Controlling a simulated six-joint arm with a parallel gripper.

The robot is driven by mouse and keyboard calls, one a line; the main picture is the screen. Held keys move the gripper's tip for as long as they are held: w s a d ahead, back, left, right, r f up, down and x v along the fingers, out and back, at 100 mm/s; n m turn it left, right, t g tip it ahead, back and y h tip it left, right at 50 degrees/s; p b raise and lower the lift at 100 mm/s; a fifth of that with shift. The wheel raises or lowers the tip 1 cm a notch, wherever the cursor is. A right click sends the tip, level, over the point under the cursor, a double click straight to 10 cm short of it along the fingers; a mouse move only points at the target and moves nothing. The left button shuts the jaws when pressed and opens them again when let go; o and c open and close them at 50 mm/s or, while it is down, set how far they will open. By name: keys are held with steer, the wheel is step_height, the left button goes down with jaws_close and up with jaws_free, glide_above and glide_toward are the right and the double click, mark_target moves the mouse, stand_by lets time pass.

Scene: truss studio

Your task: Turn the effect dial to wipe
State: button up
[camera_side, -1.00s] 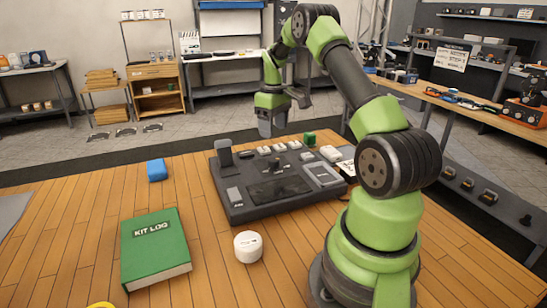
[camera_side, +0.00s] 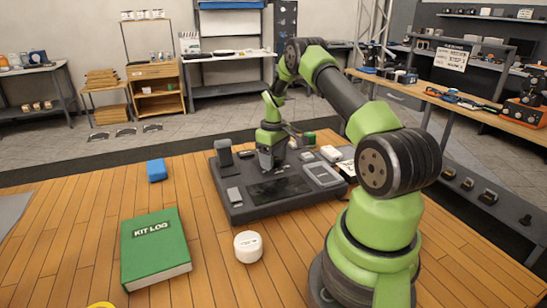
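A dark grey control console (camera_side: 240,211) lies on the wooden table, with a black screen panel, a raised block at its left rear and a pale-framed panel (camera_side: 322,174) at its right. My gripper (camera_side: 271,170) points down over the middle of the console, low among its rear controls. I cannot tell whether it touches anything or whether its fingers are open. The effect dial cannot be made out; the part of the console behind and under my gripper is hidden.
A green KIT LOG book (camera_side: 156,248), a white round container (camera_side: 248,246) and a blue block (camera_side: 156,170) lie on the table left of and in front of the console. A green block (camera_side: 309,138) stands behind it.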

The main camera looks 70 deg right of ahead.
steer(key=c, duration=0.8)
steer(key=shift+o, duration=0.2)
steer(key=shift+m, duration=0.4)
steer(key=m, duration=0.5)
steer(key=shift+m, duration=0.3)
steer(key=m, duration=0.5)
steer(key=shift+m, duration=0.3)
steer(key=o, duration=0.9)
